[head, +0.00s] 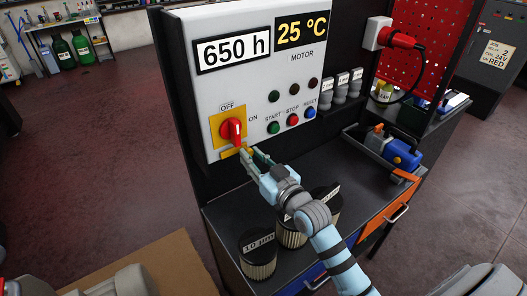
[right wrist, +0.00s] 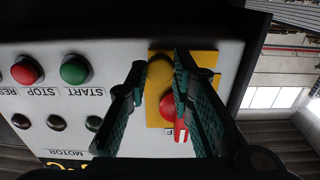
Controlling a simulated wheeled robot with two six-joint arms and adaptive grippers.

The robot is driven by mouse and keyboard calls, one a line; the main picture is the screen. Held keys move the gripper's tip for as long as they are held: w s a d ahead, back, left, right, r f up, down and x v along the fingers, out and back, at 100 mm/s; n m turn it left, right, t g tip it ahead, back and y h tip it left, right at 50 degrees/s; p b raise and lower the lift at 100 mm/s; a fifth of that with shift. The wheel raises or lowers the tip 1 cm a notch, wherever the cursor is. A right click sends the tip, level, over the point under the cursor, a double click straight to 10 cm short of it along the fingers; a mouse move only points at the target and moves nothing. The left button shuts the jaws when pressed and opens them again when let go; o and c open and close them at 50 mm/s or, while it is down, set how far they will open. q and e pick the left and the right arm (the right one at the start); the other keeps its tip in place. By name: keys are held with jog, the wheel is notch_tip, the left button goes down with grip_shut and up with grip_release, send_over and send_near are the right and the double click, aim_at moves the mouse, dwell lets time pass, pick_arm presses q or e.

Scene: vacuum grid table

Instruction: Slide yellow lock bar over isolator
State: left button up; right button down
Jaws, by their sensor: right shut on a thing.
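The red isolator knob (head: 231,131) sits on a yellow plate (head: 215,124) at the lower left of the light grey panel. Its handle looks upright, under the OFF label. The yellow lock bar (head: 230,153) is at the plate's lower edge, below the knob. My right gripper (head: 250,155) reaches up to it from the lower right and is shut on it. In the right wrist view the bar (right wrist: 160,72) shows between the two fingers, beside the red knob (right wrist: 173,108). The right finger partly hides the knob and plate. My left gripper is out of view.
Green START (head: 273,128), red STOP (head: 292,119) and blue RESET (head: 309,112) buttons lie right of the knob.

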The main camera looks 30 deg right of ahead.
jog(key=shift+a+f, duration=0.1)
jog(key=c, duration=1.4)
grip_release()
jog(key=shift+o, duration=0.2)
jog(key=s+d, duration=0.1)
jog(key=s, duration=1)
jog(key=shift+s+d, duration=0.4)
